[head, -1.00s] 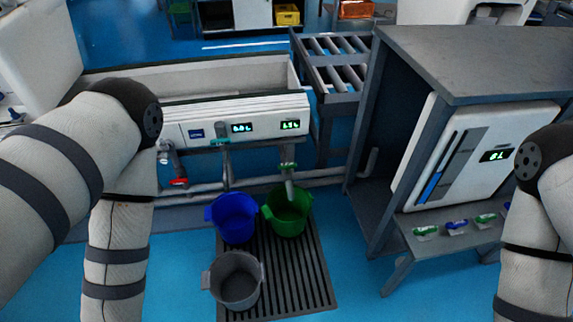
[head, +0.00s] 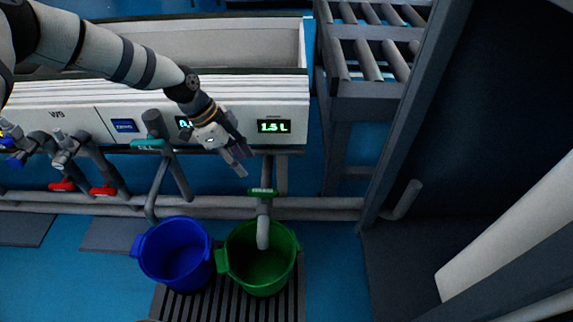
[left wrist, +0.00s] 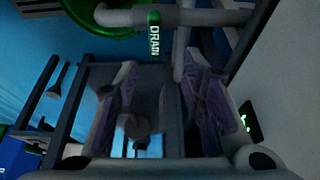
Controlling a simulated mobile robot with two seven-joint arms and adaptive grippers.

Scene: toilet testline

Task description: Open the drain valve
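The drain valve has a green handle (head: 262,192) on a grey pipe below the 1.5 L display. In the left wrist view the handle (left wrist: 154,38), marked DRAIN, is upright ahead of the fingers. The pipe's spout (head: 263,232) points down over the green bucket (head: 278,276). My left gripper (head: 240,160) is in front of the white testline panel, just above and left of the handle, apart from it in the head view. In the left wrist view its purple-padded fingers (left wrist: 164,100) are spread with nothing held between them. My right gripper is out of view.
A teal fill handle (head: 150,144) and red handles (head: 103,190) sit to the left. A blue bucket (head: 174,252) stands beside the green one. A roller rack (head: 375,62) and dark cabinet frame (head: 405,110) stand to the right. Horizontal pipes (head: 325,208) run along the wall.

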